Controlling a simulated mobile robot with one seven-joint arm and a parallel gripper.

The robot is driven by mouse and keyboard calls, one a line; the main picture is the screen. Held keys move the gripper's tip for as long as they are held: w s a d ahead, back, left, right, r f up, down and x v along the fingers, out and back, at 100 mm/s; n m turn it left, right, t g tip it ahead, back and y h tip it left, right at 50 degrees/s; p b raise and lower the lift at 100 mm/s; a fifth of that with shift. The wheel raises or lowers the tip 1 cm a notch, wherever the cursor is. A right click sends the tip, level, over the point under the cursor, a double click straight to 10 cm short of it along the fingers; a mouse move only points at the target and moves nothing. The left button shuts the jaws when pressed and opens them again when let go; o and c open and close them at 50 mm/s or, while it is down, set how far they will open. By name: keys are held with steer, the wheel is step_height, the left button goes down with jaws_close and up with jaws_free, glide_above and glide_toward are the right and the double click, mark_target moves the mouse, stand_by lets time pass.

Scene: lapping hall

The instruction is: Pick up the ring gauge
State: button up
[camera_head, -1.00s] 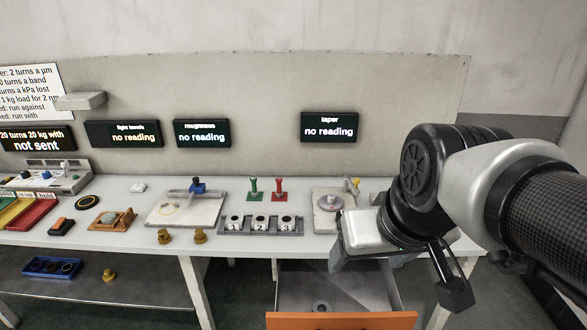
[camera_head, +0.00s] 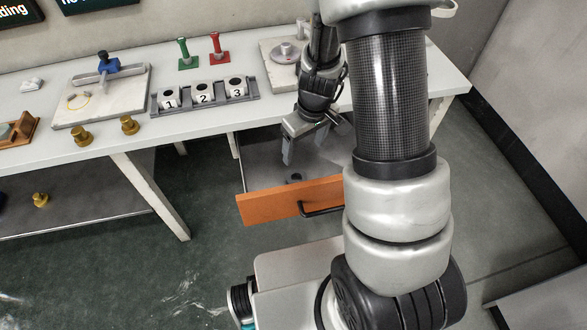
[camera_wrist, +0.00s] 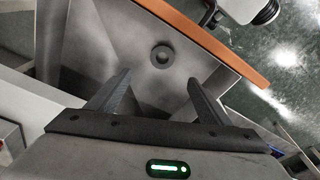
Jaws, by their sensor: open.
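The ring gauge, a small dark ring (camera_head: 294,178) with a hole in its middle, lies flat on the floor of the open drawer (camera_head: 262,165). In the wrist view the ring (camera_wrist: 162,56) lies just beyond my fingertips, near the middle between them, with nothing covering it. My gripper (camera_head: 306,150) is open and empty, pointing down over the drawer. Its two fingers show spread apart in the wrist view (camera_wrist: 158,78), and they do not touch the ring.
The drawer's orange front (camera_head: 290,202) with a dark handle stands pulled out below the bench (camera_head: 215,122). On the bench are a rack (camera_head: 205,99) of numbered cups, a green stand (camera_head: 185,55), a red stand (camera_head: 216,48) and brass knobs (camera_head: 80,135). The drawer floor around the ring is clear.

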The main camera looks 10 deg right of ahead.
steer(key=b, duration=0.2)
glide_toward(296, 180)
steer(key=shift+w+d+f, duration=0.2)
steer(key=shift+f, duration=0.3)
steer(key=f, duration=0.1)
steer(key=f+b, duration=0.1)
steer(key=f, duration=0.1)
steer(key=f+b, duration=0.1)
steer(key=f, duration=0.1)
steer(key=shift+w+a+f, duration=0.1)
steer(key=shift+w+a, duration=0.05)
steer(key=shift+a, duration=0.15)
steer(key=c, duration=1.2)
